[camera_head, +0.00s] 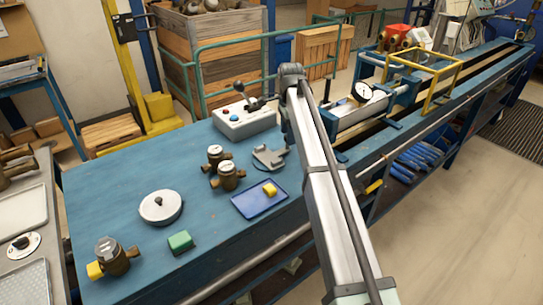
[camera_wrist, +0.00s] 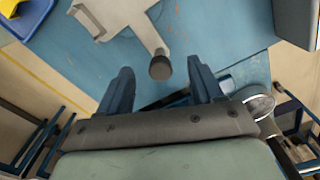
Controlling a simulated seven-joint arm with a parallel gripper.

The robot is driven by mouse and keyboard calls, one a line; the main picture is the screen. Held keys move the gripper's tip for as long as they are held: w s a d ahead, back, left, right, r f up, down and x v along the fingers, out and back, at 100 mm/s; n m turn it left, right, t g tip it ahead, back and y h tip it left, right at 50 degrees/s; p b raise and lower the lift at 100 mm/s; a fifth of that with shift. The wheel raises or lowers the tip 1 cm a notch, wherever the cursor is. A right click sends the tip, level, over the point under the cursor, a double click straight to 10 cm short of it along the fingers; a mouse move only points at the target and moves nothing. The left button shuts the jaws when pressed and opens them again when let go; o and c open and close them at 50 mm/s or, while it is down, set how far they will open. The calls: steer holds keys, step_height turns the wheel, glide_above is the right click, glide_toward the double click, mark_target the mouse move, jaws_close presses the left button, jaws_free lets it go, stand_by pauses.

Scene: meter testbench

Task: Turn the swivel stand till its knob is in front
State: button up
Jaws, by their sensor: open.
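The swivel stand (camera_head: 270,157) is a flat grey piece on the blue bench, right of the brass meters and partly hidden by my arm. In the wrist view, the grey stand (camera_wrist: 118,14) has a bar that ends in a dark round knob (camera_wrist: 160,67). My gripper (camera_wrist: 160,84) is open, with one dark finger on each side of the knob's line. The knob sits between and slightly beyond the fingertips, with a visible gap on both sides. The height between fingers and knob is unclear. In the head view my arm hides the fingers and the knob.
A blue tray (camera_head: 250,205) with a yellow block lies close in front of the stand. Two brass meters (camera_head: 228,176) stand to its left. A grey control box (camera_head: 243,121) with a joystick is behind. A round lidded disc (camera_head: 160,208) and green block (camera_head: 180,241) lie further left.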

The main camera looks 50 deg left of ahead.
steer(key=shift+d, duration=0.15)
steer(key=shift+s+d, duration=0.1)
steer(key=shift+d, duration=0.55)
steer(key=shift+d, duration=0.1)
